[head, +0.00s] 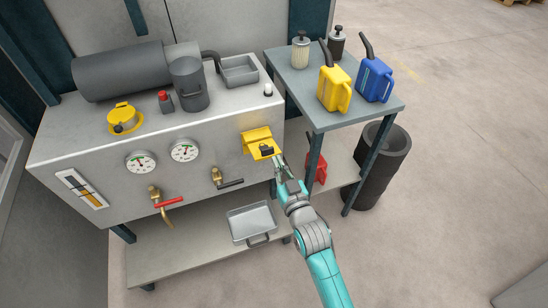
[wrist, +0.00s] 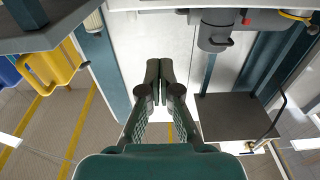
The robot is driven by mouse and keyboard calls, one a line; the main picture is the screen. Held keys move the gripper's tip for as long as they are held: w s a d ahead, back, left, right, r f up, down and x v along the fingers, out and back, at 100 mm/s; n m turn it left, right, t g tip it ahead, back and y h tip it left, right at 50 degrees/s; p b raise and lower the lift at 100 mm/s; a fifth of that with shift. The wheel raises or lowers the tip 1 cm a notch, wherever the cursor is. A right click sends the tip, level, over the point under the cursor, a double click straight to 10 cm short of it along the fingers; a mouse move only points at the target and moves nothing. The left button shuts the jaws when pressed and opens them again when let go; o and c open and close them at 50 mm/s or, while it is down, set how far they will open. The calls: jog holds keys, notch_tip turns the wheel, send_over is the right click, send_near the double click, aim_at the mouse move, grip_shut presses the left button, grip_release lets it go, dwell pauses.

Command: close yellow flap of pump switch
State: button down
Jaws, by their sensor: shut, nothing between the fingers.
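The yellow pump switch (head: 256,135) sits at the right end of the grey cabinet's front face. Its yellow flap (head: 259,153) juts outward and down from the front, with a black part showing on it. My gripper (head: 279,164) is shut and empty, just right of and slightly below the flap. In the head view its tips look very close to the flap's right edge; I cannot tell whether they touch. In the wrist view my gripper (wrist: 159,66) has its fingers together, with nothing between them. I cannot make out the flap in that view.
A side table (head: 300,91) right of the cabinet holds a yellow can (head: 333,88) and a blue can (head: 373,80). A dark bin (head: 385,165) stands beside it. Red-handled (head: 168,202) and black-handled (head: 230,183) valves project from the cabinet front. Floor at right is clear.

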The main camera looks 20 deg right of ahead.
send_over(269, 151)
jog(key=shift+s+a+r, duration=0.3)
jog(key=shift+r, duration=0.1)
jog(key=shift+s+f, duration=0.2)
jog(key=shift+f, duration=0.8)
jog(key=shift+s+f, duration=0.15)
jog(key=shift+f, duration=0.8)
jog(key=shift+f, duration=0.2)
